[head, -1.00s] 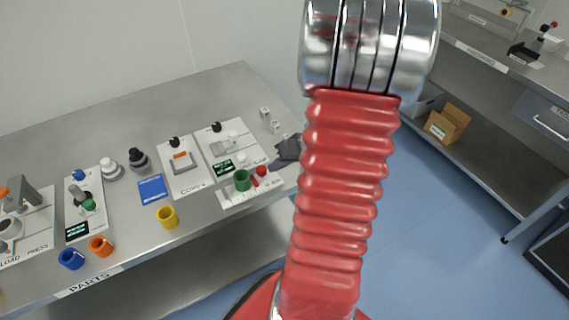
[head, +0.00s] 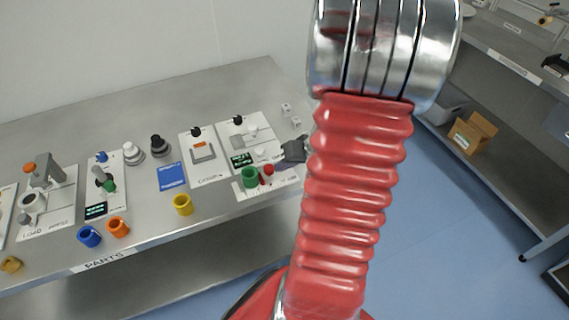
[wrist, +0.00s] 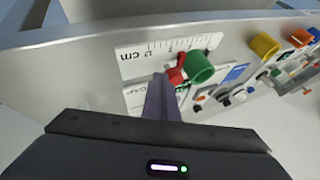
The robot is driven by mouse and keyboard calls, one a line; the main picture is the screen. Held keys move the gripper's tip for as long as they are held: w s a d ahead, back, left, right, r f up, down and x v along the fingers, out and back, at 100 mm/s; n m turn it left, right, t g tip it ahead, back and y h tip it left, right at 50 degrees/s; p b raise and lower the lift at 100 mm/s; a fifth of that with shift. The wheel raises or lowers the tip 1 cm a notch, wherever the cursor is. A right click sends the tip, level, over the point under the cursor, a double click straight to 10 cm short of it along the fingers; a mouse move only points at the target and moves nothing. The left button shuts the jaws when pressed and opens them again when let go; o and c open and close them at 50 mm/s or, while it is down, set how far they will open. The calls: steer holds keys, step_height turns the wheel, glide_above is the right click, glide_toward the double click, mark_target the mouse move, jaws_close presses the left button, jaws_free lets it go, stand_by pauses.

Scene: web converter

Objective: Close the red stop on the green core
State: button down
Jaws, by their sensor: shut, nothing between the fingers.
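The green core (head: 250,177) is an open-topped green cylinder on a white ruler plate near the bench's front edge. The red stop (head: 268,169) is a small red piece with a round knob just right of the core. In the wrist view the stop (wrist: 175,76) is directly left of the core (wrist: 201,68); I cannot tell whether they touch. My gripper (head: 284,165) is right of the stop, partly hidden by my red arm. In the wrist view its fingers (wrist: 163,82) are shut and empty, with their tips close to the stop.
The ruler plate (wrist: 140,56) carries a cm scale. Yellow (head: 183,205), orange (head: 117,228) and blue (head: 88,236) cups stand left along the front edge. Panels with black knobs (head: 238,120) stand behind. Small grey blocks (head: 296,122) lie behind my gripper.

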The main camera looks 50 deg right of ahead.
steer(key=shift+a, duration=0.1)
stand_by(0.4)
steer(key=shift+s+d, duration=0.35)
steer(key=shift+d, duration=0.1)
steer(key=shift+s+d, duration=0.95)
steer(key=shift+d, duration=0.25)
steer(key=v, duration=0.9)
steer(key=shift+s+r, duration=0.25)
steer(key=shift+r, duration=0.1)
steer(key=shift+a, duration=0.15)
